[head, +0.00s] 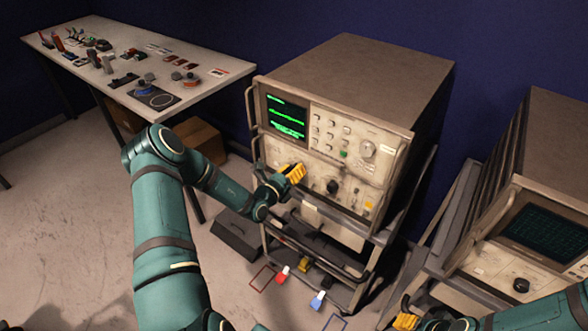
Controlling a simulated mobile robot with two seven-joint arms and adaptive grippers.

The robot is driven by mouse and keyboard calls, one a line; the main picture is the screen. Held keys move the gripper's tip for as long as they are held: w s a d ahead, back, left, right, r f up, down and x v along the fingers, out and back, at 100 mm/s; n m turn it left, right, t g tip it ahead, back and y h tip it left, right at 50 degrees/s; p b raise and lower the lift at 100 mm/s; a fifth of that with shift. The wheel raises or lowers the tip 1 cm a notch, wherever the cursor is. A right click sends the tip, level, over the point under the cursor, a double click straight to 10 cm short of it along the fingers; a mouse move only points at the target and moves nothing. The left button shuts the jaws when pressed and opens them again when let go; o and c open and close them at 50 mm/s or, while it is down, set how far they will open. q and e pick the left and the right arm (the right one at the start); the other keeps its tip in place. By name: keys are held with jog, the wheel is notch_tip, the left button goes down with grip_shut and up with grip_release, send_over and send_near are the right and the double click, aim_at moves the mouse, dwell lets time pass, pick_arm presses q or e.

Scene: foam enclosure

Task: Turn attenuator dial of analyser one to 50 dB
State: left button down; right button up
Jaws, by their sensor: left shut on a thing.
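Analyser one (352,85) is the large beige-brown instrument on a cart in the middle, with a lit green screen (287,117) and several knobs on its front. My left gripper (295,173) has its yellow fingertips against the lower front panel, shut on the attenuator dial there. The fingers hide that dial, and its scale and setting cannot be read. A black knob (332,187) shows just right of the fingertips, apart from them. My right gripper (405,321) is low at the bottom edge, away from the analyser; whether its fingers are open cannot be told.
A second instrument (540,225) with a dark screen stands at the right. The cart's metal rails (318,262) run below analyser one. A white table (130,60) with small parts is at the back left. Coloured tags and floor outlines lie by the cart. The left floor is clear.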

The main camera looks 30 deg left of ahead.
pick_arm(q)
jog(key=m+p, duration=0.1)
jog(key=m, duration=0.2)
jog(key=shift+r, duration=0.15)
jog(key=shift+m, duration=1.7)
jog(key=c, duration=0.6)
grip_release()
